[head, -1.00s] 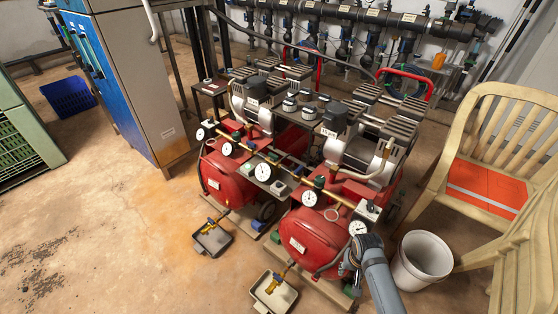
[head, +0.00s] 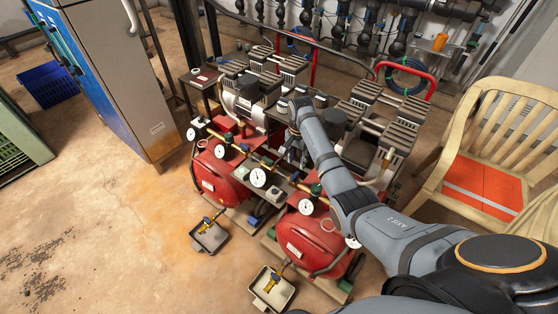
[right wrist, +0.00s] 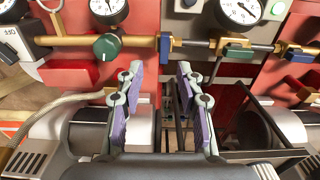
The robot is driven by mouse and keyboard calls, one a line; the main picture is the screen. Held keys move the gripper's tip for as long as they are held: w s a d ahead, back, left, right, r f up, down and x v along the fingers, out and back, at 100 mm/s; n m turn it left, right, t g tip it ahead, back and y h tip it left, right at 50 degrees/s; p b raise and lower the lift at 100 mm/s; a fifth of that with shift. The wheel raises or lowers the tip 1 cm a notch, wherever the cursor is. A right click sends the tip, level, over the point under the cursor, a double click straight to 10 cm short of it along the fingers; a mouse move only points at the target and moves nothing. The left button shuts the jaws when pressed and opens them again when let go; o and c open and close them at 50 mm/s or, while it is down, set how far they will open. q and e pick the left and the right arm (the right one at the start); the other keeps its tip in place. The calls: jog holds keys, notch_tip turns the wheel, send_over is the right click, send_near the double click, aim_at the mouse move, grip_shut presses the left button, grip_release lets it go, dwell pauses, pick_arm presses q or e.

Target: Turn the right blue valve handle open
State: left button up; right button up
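Small blue valve handles sit on the brass pipe across the front of the red compressors. In the right wrist view one blue handle (right wrist: 165,48) stands upright across the pipe, beside a dark green knob (right wrist: 107,47). I cannot tell for sure which is the right one. My right gripper (right wrist: 158,72) is open and empty, its fingertips short of the pipe and apart from it, with the upright handle beyond the gap. In the head view its fingers (head: 294,150) point down, small and partly hidden. My left gripper is not in view.
Round gauges (head: 258,177) and red tanks (head: 312,243) crowd the pipe. Compressor motors and dark slotted covers (head: 385,130) stand behind. A drip tray (head: 272,288) lies on the floor in front. A chair (head: 490,165) stands at right.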

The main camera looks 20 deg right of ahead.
aim_at(294, 176)
jog(key=f, duration=0.3)
jog(key=f+b, duration=0.1)
jog(key=f, duration=0.1)
jog(key=f+b, duration=0.1)
jog(key=f, duration=0.2)
jog(key=shift+w+a+f, duration=0.15)
jog(key=shift+w+f, duration=0.2)
jog(key=shift+f+b, duration=0.3)
jog(key=shift+f, duration=0.15)
jog(key=shift+c, duration=0.3)
grip_shut()
